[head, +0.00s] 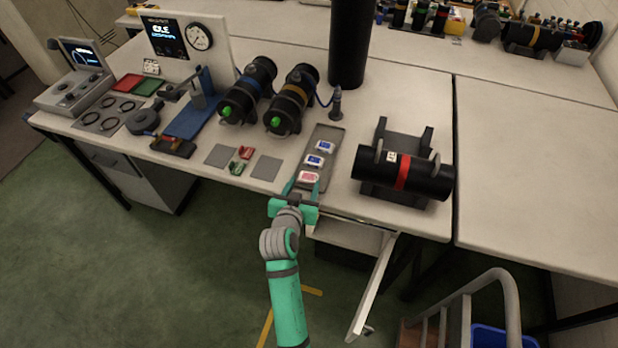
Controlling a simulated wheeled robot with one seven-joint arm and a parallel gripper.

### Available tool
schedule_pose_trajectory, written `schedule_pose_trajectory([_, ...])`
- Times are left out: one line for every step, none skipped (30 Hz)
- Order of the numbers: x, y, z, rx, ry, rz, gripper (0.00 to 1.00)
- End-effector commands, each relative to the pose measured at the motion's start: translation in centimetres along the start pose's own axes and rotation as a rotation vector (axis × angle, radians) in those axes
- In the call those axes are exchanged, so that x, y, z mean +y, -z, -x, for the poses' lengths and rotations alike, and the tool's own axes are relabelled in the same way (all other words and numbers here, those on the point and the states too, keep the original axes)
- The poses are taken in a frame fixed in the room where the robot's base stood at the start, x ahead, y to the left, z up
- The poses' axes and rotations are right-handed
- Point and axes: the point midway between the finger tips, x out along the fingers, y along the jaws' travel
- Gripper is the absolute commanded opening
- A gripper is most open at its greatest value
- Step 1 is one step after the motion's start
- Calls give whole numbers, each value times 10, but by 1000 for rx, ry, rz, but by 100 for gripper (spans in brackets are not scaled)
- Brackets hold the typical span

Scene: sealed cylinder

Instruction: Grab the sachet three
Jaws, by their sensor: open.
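A narrow grey tray (328,132) lies near the front edge of the workbench. Three small sachets lie in a row on it: a white and blue one (325,147) at the far end, another white and blue one (314,160) in the middle, and a white and red one (308,177) at the near end. Their markings are too small to read, so I cannot tell which is sachet three. My gripper (302,187) is open at the near end of the tray. Its fingers are beside the near edge of the red sachet, and contact cannot be made out.
A black cylinder with a red band (402,174) lies in a cradle to the right. Small red and green pieces (241,160) lie left. An open drawer (352,236) is below.

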Motion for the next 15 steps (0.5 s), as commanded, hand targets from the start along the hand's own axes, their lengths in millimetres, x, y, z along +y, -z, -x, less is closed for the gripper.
schedule_pose_trajectory([0,0,-2,0,0,0,50])
schedule_pose_trajectory([0,0,-4,0,-1,0,50])
schedule_pose_trajectory([1,0,-8,0,-1,0,50])
schedule_pose_trajectory([1,1,-11,1,-1,0,50])
schedule_pose_trajectory([1,1,-15,1,-1,0,50])
schedule_pose_trajectory([2,0,-21,0,-2,0,50])
schedule_pose_trajectory([2,1,-26,1,-2,0,50])
schedule_pose_trajectory([2,1,-30,0,-2,0,50])
schedule_pose_trajectory([2,1,-36,0,-1,0,50])
schedule_pose_trajectory([2,1,-39,0,-1,1,50])
schedule_pose_trajectory([2,1,-43,0,-1,1,50])
schedule_pose_trajectory([2,1,-47,1,-1,0,50])
schedule_pose_trajectory([2,1,-49,0,-1,0,50])
schedule_pose_trajectory([2,0,-51,0,-1,0,50])
schedule_pose_trajectory([2,0,-52,0,0,0,50])
